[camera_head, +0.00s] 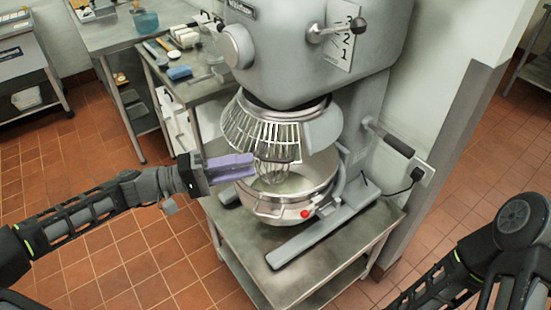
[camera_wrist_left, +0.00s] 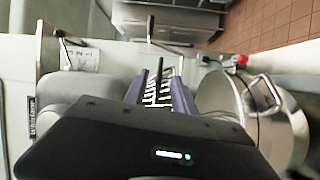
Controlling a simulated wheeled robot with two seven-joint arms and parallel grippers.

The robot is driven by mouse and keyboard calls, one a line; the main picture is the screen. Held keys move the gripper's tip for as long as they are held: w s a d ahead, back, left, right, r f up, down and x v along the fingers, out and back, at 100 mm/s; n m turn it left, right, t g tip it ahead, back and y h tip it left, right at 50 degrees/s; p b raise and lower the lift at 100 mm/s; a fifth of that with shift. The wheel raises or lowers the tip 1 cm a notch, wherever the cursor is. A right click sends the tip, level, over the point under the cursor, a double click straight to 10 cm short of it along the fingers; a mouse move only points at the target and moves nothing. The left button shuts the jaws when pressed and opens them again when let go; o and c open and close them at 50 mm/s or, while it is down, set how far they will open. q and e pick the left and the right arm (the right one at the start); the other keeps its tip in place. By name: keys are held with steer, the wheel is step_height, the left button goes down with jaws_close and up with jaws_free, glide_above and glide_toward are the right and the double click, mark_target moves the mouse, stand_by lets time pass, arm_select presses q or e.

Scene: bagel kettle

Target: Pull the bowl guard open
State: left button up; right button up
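The bowl guard (camera_head: 262,130) is a wire cage with a metal rim under the grey mixer head, above the steel bowl (camera_head: 292,190). A thin dark loop like a handle (camera_head: 279,161) hangs at its front lower edge. My left gripper (camera_head: 249,164) has purple fingers and is at the left side of the guard's lower edge, over the bowl's left rim. In the left wrist view my left gripper (camera_wrist_left: 158,78) has its fingers apart, with guard bars (camera_wrist_left: 158,97) seen between them. I cannot tell whether they touch. My right arm shows at the lower right; its gripper is out of view.
The mixer (camera_head: 285,50) stands on a steel table (camera_head: 345,240). A lever with a black grip (camera_head: 390,140) sticks out at right. A side table with a blue sponge (camera_head: 179,72) and other small items stands behind left. Open tiled floor lies at left.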

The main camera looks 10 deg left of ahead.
mark_target(275, 160)
arm_select(q)
steer(key=p+x, duration=0.1)
steer(key=x, duration=0.6)
steer(key=shift+w+d, duration=0.15)
steer(key=shift+d, duration=0.15)
jaws_close()
steer(key=shift+f, duration=0.1)
stand_by(1.1)
